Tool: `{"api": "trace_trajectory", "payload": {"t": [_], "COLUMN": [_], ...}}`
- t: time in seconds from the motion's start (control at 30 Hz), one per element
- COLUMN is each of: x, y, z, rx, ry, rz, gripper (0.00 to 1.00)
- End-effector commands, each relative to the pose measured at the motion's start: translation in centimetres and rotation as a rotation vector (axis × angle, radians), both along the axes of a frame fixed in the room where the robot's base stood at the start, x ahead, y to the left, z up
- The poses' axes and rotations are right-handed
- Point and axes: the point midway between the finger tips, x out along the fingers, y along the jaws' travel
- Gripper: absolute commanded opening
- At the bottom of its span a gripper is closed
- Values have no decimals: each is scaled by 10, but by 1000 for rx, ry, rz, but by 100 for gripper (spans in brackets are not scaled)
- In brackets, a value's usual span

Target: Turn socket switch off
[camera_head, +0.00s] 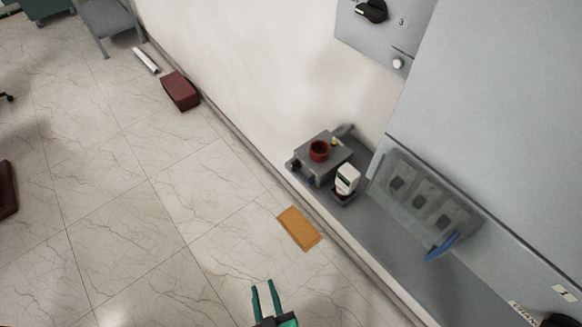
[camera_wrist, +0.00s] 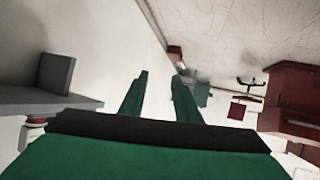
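A grey wall panel (camera_head: 385,30) at the top of the head view carries a black rotary knob (camera_head: 371,10) and a small round white knob (camera_head: 398,63). Lower right, a clear-covered unit (camera_head: 420,203) shows several dark square sockets or switches behind the cover, with a blue handle (camera_head: 441,247) at its lower edge. I cannot tell which part is the socket switch, or its setting. My gripper (camera_head: 263,285) is at the bottom of the head view, apart from the panel and unit. Its green fingers, also in the wrist view (camera_wrist: 161,77), are spread and empty.
An orange mat (camera_head: 299,228) and a red box (camera_head: 180,91) lie on the floor. The tiled floor at left is mostly clear.

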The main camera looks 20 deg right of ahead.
Motion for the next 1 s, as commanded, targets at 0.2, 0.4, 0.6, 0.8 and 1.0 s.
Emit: {"api": "trace_trajectory", "payload": {"t": [0.2, 0.4, 0.6, 0.8, 1.0], "x": [67, 128, 183, 223, 237], "y": [-19, -46, -70, -78, -74], "z": [-37, -36, 2, 67, 130], "rx": [-99, -187, -249, -262, -233], "ry": [68, 65, -23, -191, -372], "rz": [-124, -321, -571, -849, -1075], "gripper": [30, 30, 30, 30, 30]}}
